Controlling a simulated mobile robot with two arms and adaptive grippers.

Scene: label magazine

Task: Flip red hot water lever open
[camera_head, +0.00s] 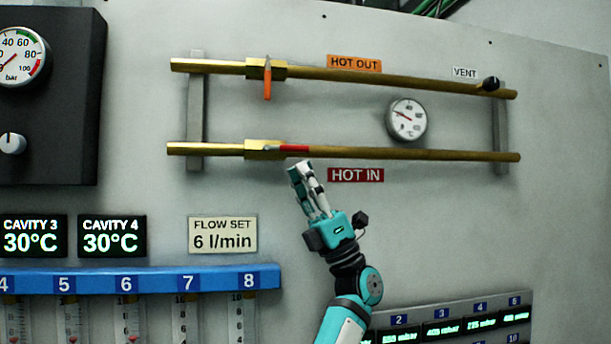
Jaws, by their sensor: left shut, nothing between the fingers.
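The red lever (294,148) sits on a brass valve body (259,149) on the lower pipe. It lies along the pipe and points right. The red HOT IN label (355,175) is just below the pipe to its right. My left gripper (299,168), white and teal, is shut and empty. Its fingertips are just below the lever in the picture; I cannot tell whether they touch it. My right gripper is not in view.
An orange lever (267,78) hangs down across the upper brass pipe (400,83). A gauge (407,119) sits between the pipes, and a black vent knob (490,84) is at the upper right. A blue flowmeter rail (150,279) is at the lower left.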

